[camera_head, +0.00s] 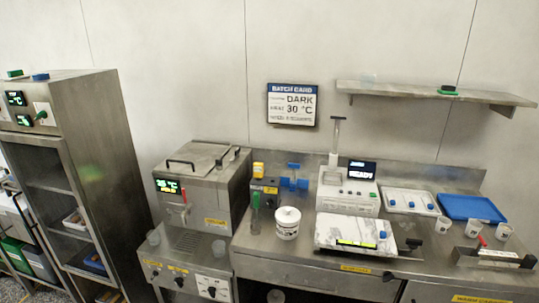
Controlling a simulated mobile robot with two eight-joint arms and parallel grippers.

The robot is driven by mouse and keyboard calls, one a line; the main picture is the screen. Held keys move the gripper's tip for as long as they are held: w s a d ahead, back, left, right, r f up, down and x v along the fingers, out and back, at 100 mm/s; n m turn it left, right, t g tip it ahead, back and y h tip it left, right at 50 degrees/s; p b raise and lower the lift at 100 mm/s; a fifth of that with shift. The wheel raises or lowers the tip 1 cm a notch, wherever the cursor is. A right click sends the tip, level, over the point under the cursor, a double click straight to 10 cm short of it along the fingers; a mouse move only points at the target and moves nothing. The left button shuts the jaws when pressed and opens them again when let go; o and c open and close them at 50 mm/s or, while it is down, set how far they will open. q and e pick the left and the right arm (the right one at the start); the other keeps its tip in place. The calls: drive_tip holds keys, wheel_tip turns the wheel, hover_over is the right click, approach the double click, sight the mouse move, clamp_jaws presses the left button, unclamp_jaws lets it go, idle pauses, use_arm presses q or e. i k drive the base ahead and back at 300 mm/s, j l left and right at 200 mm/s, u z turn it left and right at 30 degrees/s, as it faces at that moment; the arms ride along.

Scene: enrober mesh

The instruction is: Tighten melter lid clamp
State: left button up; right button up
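The melter (200,190) is a steel box left of centre with a green display on its front. Its lid (203,158) lies on top and looks closed, with a dark handle (181,163) along its front edge. Another dark bar (237,153) sits at the lid's right side. A small red-ended lever (185,195) stands upright on the front face; I cannot tell whether it is the lid clamp or how tight it is. Neither of my grippers is in view.
A tall steel cabinet (115,150) stands left of the melter. On the counter to the right are a yellow-topped bottle (258,170), a white tub (287,222), a device reading READY (347,190), a marble slab (350,230) and a blue tray (472,208). A shelf (420,91) hangs above.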

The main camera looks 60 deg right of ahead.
sight(237, 153)
drive_tip(key=z, duration=1.7)
